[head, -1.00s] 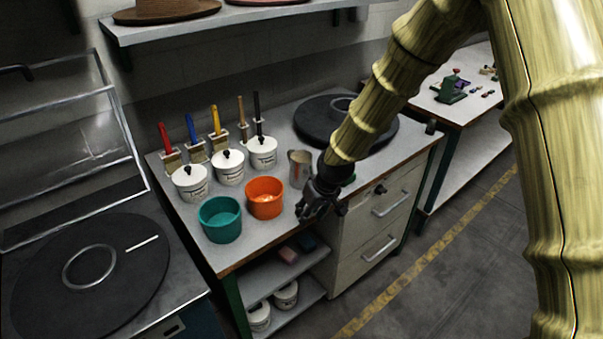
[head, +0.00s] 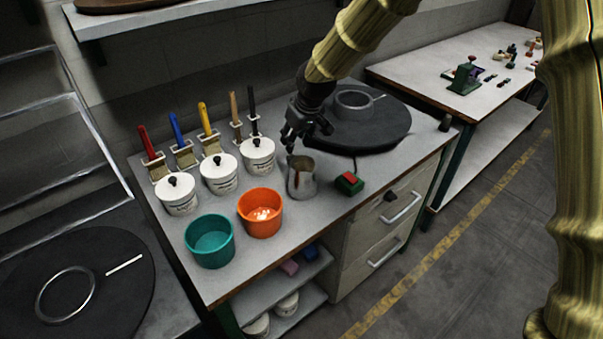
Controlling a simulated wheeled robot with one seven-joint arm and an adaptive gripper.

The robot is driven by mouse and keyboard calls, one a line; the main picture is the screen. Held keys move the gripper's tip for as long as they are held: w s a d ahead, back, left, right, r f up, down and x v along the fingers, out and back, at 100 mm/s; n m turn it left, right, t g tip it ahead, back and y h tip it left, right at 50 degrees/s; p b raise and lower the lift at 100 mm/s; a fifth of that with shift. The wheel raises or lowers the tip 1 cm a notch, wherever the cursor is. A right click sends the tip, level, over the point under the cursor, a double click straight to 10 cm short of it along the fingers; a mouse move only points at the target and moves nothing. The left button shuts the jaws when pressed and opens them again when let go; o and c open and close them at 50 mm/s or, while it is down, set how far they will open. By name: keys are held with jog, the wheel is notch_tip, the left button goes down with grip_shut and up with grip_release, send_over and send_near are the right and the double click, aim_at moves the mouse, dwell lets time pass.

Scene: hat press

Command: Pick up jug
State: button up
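The jug (head: 302,178) is a small grey metal pitcher with a brownish streak, standing upright on the workbench. It is right of the orange pot (head: 261,213). My gripper (head: 300,148) is black and hangs just above and behind the jug, fingers pointing down. I see no clear contact with the jug. The fingers look apart with nothing between them, though they are small and dark in this view.
A teal pot (head: 210,241), several white lidded pots (head: 219,174) and upright brushes stand left. A green box with a red button (head: 349,183) is right of the jug. A black turntable (head: 357,125) lies behind. A shelf (head: 130,24) hangs above left.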

aim_at(289, 156)
jog(key=p+x, duration=0.1)
jog(key=x, duration=0.3)
jog(key=shift+w+f, duration=0.1)
jog(key=shift+f, duration=0.05)
jog(key=shift+a+f, duration=0.15)
jog(key=shift+f, duration=0.2)
jog(key=p+x, duration=0.1)
jog(key=x, duration=0.1)
jog(key=shift+w+a+f+p, duration=0.25)
jog(key=shift+p, duration=0.15)
jog(key=shift+x, duration=0.9)
jog(key=shift+d, duration=0.1)
grip_shut()
